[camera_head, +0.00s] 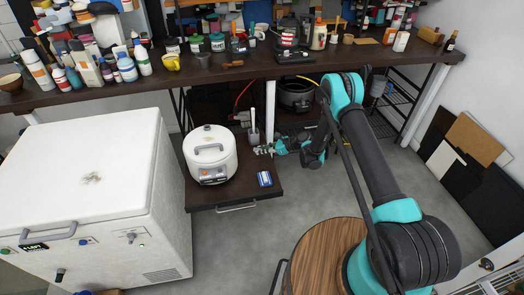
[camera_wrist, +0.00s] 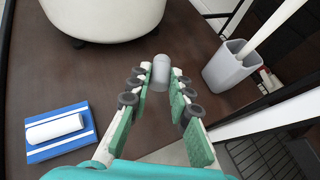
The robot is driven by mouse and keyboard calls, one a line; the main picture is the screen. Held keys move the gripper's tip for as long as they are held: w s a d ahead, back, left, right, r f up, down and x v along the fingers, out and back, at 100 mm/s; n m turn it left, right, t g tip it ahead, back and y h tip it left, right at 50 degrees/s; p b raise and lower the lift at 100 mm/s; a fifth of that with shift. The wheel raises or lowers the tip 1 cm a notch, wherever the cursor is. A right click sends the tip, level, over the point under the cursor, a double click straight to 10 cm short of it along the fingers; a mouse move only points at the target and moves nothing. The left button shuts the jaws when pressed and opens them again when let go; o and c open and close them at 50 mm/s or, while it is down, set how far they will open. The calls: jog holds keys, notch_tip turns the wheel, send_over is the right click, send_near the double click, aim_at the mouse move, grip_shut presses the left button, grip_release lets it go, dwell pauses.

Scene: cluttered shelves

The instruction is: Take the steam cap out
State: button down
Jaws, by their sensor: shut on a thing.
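The white rice cooker (camera_head: 211,165) stands on the dark pull-out shelf (camera_head: 236,196), with its lid down and a handle across the lid. Its lower edge also shows in the wrist view (camera_wrist: 105,18). My gripper (camera_head: 262,150) is to the right of the cooker, low over the shelf. In the wrist view, my gripper (camera_wrist: 161,76) is shut on a small grey cylinder (camera_wrist: 161,70), which looks like the steam cap. The cylinder sits between the fingertips, apart from the cooker. In the head view it is too small to make out.
A blue-and-white striped pad (camera_wrist: 45,150) with a white roll on it lies on the shelf. A grey holder (camera_wrist: 231,68) with a pale utensil stands at right. The crowded counter (camera_head: 130,92) is above; a white chest freezer (camera_head: 80,190) is at left.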

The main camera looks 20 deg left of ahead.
dwell(0.4)
jog(key=shift+f, duration=1.4)
jog(key=c, duration=1.3)
grip_release()
notch_tip(320, 180, up, 10)
jog(key=shift+r, duration=0.1)
